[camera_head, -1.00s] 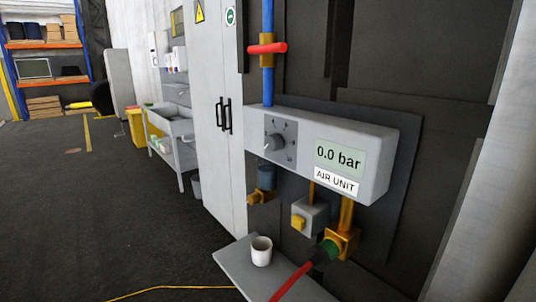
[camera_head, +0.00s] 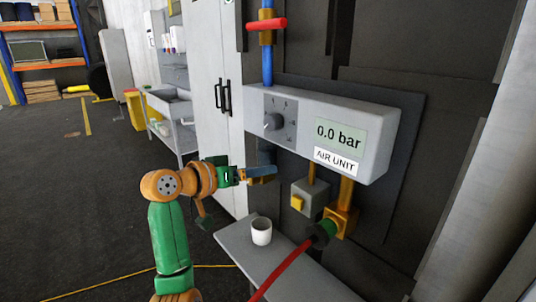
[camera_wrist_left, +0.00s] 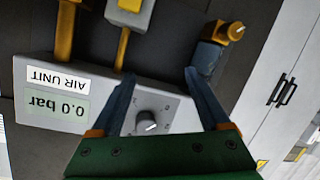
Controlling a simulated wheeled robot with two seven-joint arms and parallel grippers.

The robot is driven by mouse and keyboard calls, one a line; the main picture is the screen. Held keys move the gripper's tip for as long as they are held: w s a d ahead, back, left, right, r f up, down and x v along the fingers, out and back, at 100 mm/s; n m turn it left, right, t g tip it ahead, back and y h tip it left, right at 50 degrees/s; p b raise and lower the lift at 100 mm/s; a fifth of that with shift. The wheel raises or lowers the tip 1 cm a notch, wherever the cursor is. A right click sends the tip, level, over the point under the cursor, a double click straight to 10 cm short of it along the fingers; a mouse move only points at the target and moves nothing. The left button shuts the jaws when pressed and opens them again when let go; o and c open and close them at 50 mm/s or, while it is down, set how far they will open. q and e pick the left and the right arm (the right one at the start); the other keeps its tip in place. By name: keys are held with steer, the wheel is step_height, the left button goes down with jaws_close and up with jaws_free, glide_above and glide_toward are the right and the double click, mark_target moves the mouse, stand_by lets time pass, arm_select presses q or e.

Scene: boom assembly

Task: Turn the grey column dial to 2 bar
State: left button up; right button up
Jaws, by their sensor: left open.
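The grey dial (camera_head: 272,121) sits on the left part of the front of the air unit (camera_head: 379,148), with small numbers around it. The unit's display (camera_head: 340,132) reads 0.0 bar. My left gripper (camera_head: 262,172) is in front of the unit, below the dial, apart from it. In the left wrist view my left gripper (camera_wrist_left: 155,72) is open and empty. There the dial (camera_wrist_left: 148,122) shows upside down between the two fingers, nearer their bases, and the display (camera_wrist_left: 55,103) reads 0.0 bar. My right gripper is not in view.
A white cup (camera_head: 261,231) stands on a grey shelf (camera_head: 300,277) below the unit. A red hose (camera_head: 283,268) runs to a coupling under the unit. A red-handled valve (camera_head: 266,24) sits on the blue pipe above.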

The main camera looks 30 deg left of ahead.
mark_target(268, 124)
arm_select(q)
step_height(268, 124, up, 10)
steer(key=s+a+t+h, duration=0.1)
steer(key=a+t+h, duration=0.1)
steer(key=t, duration=0.1)
steer(key=p+x, duration=0.3)
steer(key=x, duration=0.3)
steer(key=shift+d+p, duration=0.2)
steer(key=shift+p, duration=0.2)
steer(key=shift+w+d+f, duration=0.1)
steer(key=shift+w, duration=0.25)
steer(key=shift+f, duration=0.1)
steer(key=shift+s, duration=0.1)
steer(key=shift+c, duration=0.6)
jaws_close()
